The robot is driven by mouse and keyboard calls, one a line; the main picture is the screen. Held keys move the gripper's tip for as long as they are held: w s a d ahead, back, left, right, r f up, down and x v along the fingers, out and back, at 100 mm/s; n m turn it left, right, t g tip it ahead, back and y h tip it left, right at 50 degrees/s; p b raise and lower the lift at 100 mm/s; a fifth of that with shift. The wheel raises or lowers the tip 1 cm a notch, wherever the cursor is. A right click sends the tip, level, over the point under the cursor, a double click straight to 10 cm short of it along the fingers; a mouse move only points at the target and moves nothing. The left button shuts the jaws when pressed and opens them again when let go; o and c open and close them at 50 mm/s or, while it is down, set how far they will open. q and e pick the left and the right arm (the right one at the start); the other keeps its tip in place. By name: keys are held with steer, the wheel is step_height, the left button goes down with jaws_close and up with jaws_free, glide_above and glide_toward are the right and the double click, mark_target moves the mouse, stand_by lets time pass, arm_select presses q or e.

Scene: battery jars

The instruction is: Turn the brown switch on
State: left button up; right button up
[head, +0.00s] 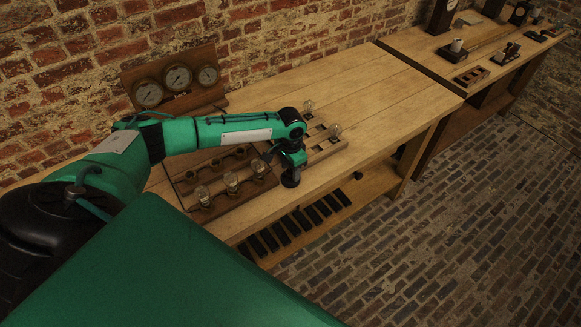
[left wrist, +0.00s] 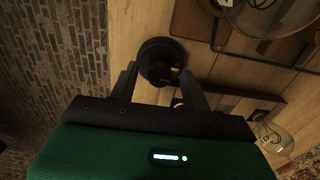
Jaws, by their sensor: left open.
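A round, dark switch (left wrist: 160,50) sits on the wooden table in the left wrist view; it looks nearly black, with small brass-coloured bits by its knob. In the head view a dark round base (head: 290,180), seemingly this switch, shows just under my left gripper (head: 289,164). In the left wrist view my left gripper (left wrist: 158,76) is open, with one finger on each side of the switch's near part. I cannot tell whether the fingers touch it. The way the knob is turned is unclear. My right gripper is not in view.
A wooden board (head: 205,212) with glass bulbs stands left of the gripper, and another tray (head: 325,150) with bulbs stands behind it. A gauge panel (head: 175,78) leans at the wall. The table (head: 385,95) is clear toward the back right. Dark bars lie on the lower shelf (head: 345,205).

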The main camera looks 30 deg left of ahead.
arm_select(q)
steer(key=shift+c, duration=0.5)
steer(key=c, duration=0.9)
